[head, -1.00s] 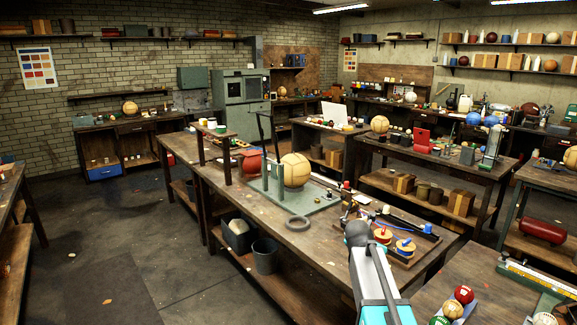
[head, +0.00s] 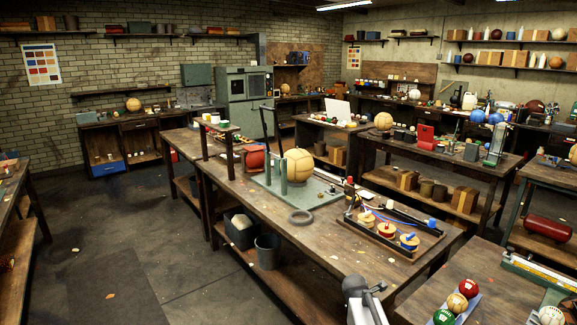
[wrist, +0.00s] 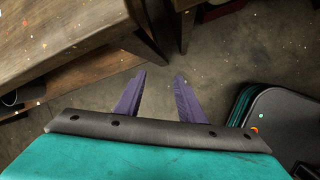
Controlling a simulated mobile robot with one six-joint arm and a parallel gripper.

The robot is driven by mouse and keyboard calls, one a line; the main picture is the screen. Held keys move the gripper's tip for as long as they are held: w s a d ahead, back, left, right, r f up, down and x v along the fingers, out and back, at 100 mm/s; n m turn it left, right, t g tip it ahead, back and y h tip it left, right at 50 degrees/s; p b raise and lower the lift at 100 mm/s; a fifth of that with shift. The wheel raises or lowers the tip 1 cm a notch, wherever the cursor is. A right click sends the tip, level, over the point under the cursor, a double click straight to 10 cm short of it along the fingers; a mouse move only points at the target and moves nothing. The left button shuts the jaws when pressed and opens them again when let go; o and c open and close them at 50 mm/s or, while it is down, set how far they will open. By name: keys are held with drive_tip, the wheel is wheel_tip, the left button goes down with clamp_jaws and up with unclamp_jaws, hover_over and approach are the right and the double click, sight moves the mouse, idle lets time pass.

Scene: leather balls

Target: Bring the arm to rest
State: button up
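My gripper (wrist: 160,76) shows in the wrist view with its two purple fingers apart and nothing between them. It hangs over bare concrete floor (wrist: 205,60). In the head view only a grey piece of my arm (head: 362,298) shows at the bottom, in front of the long wooden workbench (head: 330,238); the gripper itself is out of that view.
Another table with balls (head: 457,302) stands at the lower right. Open floor (head: 110,240) lies at left.

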drive_tip(key=s+a+f+m+g+y+b, duration=0.1)
drive_tip(key=s+a+f+m+g, duration=0.2)
drive_tip(key=s+f+m, duration=0.3)
drive_tip(key=s+a+f+m+g+y+b, duration=0.1)
drive_tip(key=s+f+m, duration=0.6)
drive_tip(key=s+f, duration=0.7)
drive_tip(key=s+a+f+m+g+y+b, duration=0.1)
drive_tip(key=s+a+f+m+g+b, duration=0.2)
drive_tip(key=s+f, duration=0.8)
drive_tip(key=s+a+m+g, duration=0.1)
drive_tip(key=s+a+m, duration=0.1)
drive_tip(key=s, duration=1)
drive_tip(key=shift+m+g, duration=0.4)
drive_tip(key=shift+m, duration=0.3)
drive_tip(key=shift+w+d, duration=0.1)
